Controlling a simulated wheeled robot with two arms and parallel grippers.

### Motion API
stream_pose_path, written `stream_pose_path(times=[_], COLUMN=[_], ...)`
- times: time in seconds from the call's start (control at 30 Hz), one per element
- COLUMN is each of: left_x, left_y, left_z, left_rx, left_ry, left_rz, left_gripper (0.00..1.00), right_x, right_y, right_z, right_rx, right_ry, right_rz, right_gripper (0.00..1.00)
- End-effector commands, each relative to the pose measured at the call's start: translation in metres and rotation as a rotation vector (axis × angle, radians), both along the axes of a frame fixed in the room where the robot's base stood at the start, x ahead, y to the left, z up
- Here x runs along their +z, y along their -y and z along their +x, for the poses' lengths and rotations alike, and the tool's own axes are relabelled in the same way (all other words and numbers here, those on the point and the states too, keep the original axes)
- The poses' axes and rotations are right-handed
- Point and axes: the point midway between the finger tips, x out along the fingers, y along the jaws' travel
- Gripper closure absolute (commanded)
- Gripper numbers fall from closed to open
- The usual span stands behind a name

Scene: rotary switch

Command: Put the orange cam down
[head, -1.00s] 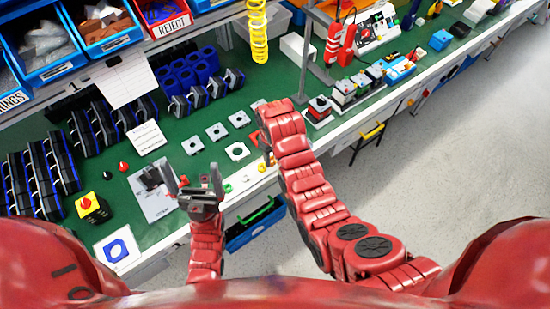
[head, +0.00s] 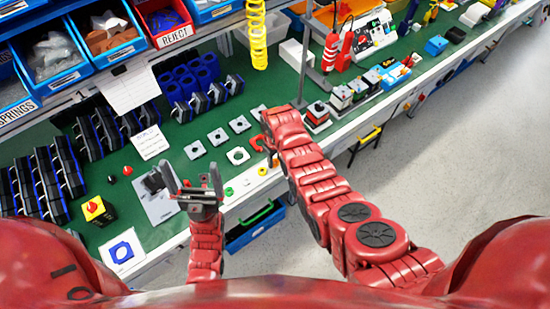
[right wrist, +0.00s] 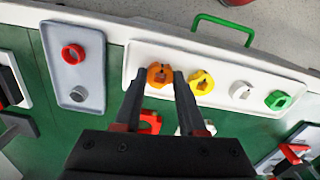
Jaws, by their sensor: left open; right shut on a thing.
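In the right wrist view my right gripper (right wrist: 160,88) is shut on the orange cam (right wrist: 159,73). The cam is over the left part of a white tray (right wrist: 222,62); I cannot tell whether it touches the tray. A yellow cam (right wrist: 201,82), a white cam (right wrist: 241,90) and a green cam (right wrist: 278,100) lie in a row to its right. In the head view my right gripper (head: 270,152) is at the bench's front edge, with the orange cam hard to make out. My left gripper (head: 193,182) is open and empty, left of the tray.
A grey plate (right wrist: 75,75) with a red ring (right wrist: 73,54) and a peg lies left of the tray. A red part (right wrist: 150,122) lies below the fingers. Square grey plates (head: 218,137) lie behind the tray. A yellow box with a red knob (head: 94,208) stands at left.

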Motion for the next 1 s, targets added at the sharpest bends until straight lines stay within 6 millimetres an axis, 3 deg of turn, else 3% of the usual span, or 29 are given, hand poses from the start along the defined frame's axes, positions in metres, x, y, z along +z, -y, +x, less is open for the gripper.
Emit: stream_pose_path(times=[0.3, 0.33, 0.4, 0.8, 1.0], left_x=[-0.005, -0.004, -0.003, -0.001, -0.007], left_y=[0.0, 0.0, 0.0, 0.0, 0.0], left_z=[0.0, 0.0, 0.0, 0.0, 0.0], left_rx=[0.0, 0.0, 0.0, 0.0, 0.0], left_ry=[0.0, 0.0, 0.0, 0.0, 0.0], left_rz=[0.0, 0.0, 0.0, 0.0, 0.0], left_gripper=[0.0, 0.0, 0.0, 0.0, 0.0], right_x=[-0.005, -0.004, -0.003, 0.002, 0.018], right_y=[0.0, 0.0, 0.0, 0.0, -0.001], right_z=[0.0, 0.0, 0.0, 0.001, 0.002], right_rx=[0.0, 0.0, 0.0, 0.0, 0.0], right_ry=[-0.001, -0.001, -0.001, 0.001, 0.004], right_rz=[-0.001, -0.001, -0.001, 0.0, 0.001], right_gripper=[1.0, 0.56, 0.48, 0.48, 0.48])
